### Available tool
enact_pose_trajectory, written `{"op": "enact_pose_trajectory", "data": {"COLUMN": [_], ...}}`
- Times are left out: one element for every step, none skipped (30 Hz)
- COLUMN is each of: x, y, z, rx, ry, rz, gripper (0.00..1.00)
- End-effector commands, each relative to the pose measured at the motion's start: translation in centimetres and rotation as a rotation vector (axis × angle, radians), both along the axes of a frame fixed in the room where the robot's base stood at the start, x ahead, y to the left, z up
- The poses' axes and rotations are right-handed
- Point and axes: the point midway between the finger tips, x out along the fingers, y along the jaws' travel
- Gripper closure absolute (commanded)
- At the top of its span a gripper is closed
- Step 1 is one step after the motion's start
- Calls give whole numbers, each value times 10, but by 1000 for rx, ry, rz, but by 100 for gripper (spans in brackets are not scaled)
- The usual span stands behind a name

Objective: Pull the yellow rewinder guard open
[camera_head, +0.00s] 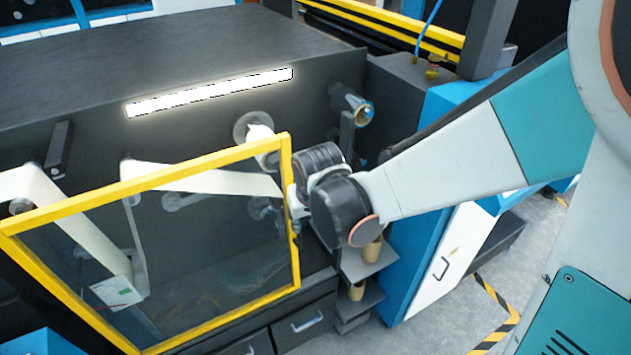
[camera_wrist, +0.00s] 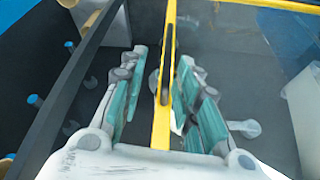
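The yellow rewinder guard (camera_head: 150,188) is a yellow frame with a clear pane, standing upright in front of the rollers at the left of the head view. My gripper (camera_head: 294,206) is at its right upright edge; its fingers are small and partly hidden there by my wrist. In the wrist view, the yellow upright bar (camera_wrist: 163,125) with a dark slot in it runs between the two fingers of my gripper (camera_wrist: 163,70). The fingers are apart, one on each side of the bar. A gap shows on the left; the right finger looks closer, contact unclear.
Behind the pane are rollers with a white web (camera_head: 205,180). A lit strip (camera_head: 210,92) is on the dark machine wall. A blue and white cabinet (camera_head: 455,262) stands right of my wrist, with shelves holding brown cores (camera_head: 357,291) beside it.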

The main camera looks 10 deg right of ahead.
Motion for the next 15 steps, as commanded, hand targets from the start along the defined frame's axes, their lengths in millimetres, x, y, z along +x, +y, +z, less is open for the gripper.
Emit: {"op": "enact_pose_trajectory", "data": {"x": [-4,-5,-6,-6,-7,-8,-9,-10,-11,-12,-13,-14,-14,-15,-16], "y": [0,0,0,0,0,0,0,-1,-1,-1,-1,-1,-1,-1,-1], "z": [6,7,10,12,13,16,17,19,21,23,25,27,29,31,33], "rx": [0,0,0,0,0,0,0,0,0,0,0,0,0,0,0], "ry": [0,0,0,0,0,0,0,0,0,0,0,0,0,0,0], "rz": [2,2,2,2,2,2,2,2,2,2,2,2,2,2,2], "gripper": [70,70,70,70,70,70,70,70,70,70,70,70,70,70,70]}}
